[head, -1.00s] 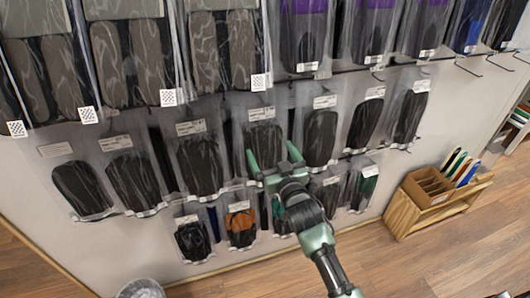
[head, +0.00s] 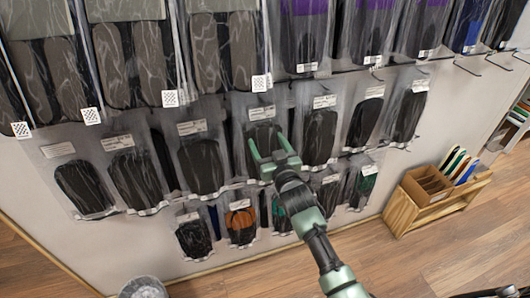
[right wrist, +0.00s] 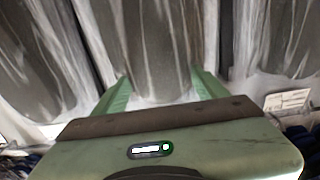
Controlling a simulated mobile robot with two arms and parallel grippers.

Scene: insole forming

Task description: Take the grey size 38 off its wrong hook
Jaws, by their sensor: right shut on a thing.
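My right gripper (head: 267,143) is at the middle row of the hook wall. Its green fingers are either side of the lower part of a clear bag with a dark grey insole (head: 262,131) and a white label at its top. In the right wrist view the fingers (right wrist: 160,88) are shut on this bagged insole (right wrist: 155,50), which hangs upright between them. Its size number is too small to read, and its hook is hidden. My left gripper is not in view.
Similar bagged insoles (head: 200,165) hang close on both sides. Larger packs (head: 225,50) hang above and smaller ones (head: 241,222) below. Empty hooks (head: 468,66) stick out at upper right. A wooden box stand (head: 405,215) is on the floor at right; a bin (head: 143,287) is at bottom left.

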